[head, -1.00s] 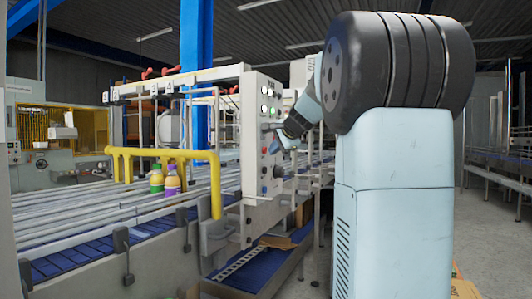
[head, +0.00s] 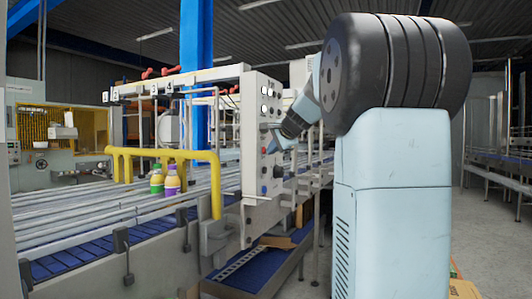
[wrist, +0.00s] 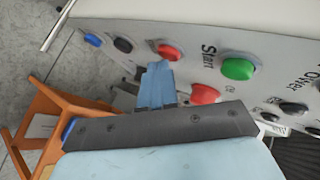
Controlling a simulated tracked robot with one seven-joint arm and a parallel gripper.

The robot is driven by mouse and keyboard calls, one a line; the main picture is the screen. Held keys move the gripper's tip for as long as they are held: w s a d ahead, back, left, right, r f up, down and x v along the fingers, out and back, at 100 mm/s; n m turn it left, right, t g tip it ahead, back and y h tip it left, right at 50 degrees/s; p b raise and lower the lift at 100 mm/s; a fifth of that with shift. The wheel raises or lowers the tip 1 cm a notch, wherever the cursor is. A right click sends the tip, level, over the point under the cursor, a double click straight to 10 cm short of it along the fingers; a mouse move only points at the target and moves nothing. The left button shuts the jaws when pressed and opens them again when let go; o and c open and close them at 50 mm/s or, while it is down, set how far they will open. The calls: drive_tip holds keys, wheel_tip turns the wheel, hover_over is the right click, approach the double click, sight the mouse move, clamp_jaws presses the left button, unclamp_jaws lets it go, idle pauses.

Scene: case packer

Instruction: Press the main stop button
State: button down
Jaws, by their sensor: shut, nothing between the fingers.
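The control panel (wrist: 285,50) crosses the upper part of the wrist view. It carries a red button (wrist: 170,51), a green button (wrist: 238,68) by the word "Start", and a second red button (wrist: 205,94). I cannot read a label that tells which red one is the main stop. My gripper (wrist: 158,70) is shut and empty. Its blue fingertips lie just below the first red button and left of the second; I cannot tell whether they touch either. In the head view the panel (head: 252,125) stands at the machine's end, with my gripper (head: 282,140) against its right side.
A blue knob (wrist: 92,39) and a black knob (wrist: 123,45) sit left on the panel. An orange frame (wrist: 28,120) stands beneath. Yellow rails (head: 150,153) and bottles (head: 172,184) are on the conveyor (head: 110,205). Open floor (head: 480,235) lies at right.

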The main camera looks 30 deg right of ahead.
drive_tip(key=shift+w+a, duration=0.1)
drive_tip(key=shift+a, duration=0.05)
idle(0.5)
drive_tip(key=shift+s+d, duration=0.65)
drive_tip(key=shift+s, duration=0.1)
drive_tip(key=shift+s, duration=0.1)
drive_tip(key=shift+s+d, duration=0.75)
drive_tip(key=shift+s, duration=0.2)
drive_tip(key=shift+s+d, duration=0.75)
drive_tip(key=shift+s, duration=0.2)
